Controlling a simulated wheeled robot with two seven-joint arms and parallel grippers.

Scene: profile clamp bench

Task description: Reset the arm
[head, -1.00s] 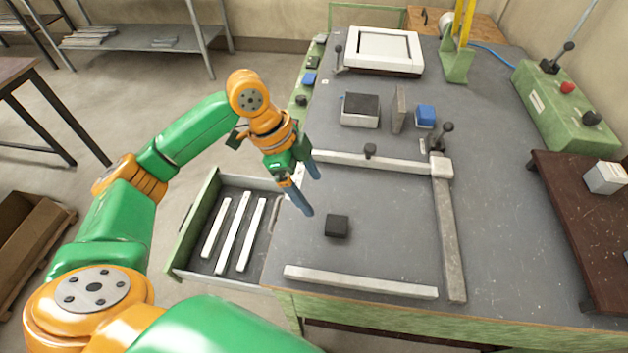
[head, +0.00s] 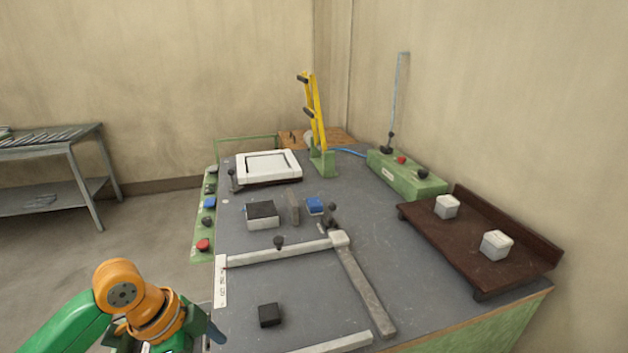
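My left gripper (head: 208,335) is at the lower left of the head view, beside the near left part of the bench. One blue-grey finger shows, standing off to the side of the wrist; the other is cut off by the frame's bottom. It looks open, as in the earlier view, and no object shows in it. A small black block (head: 269,315) lies on the bench top to its right, apart from it. My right gripper is not in view.
Pale bars (head: 280,253) and a grey bar (head: 365,288) frame the near bench top. A brown tray (head: 450,240) with two pale blocks is right; a yellow lever (head: 316,110) rises behind.

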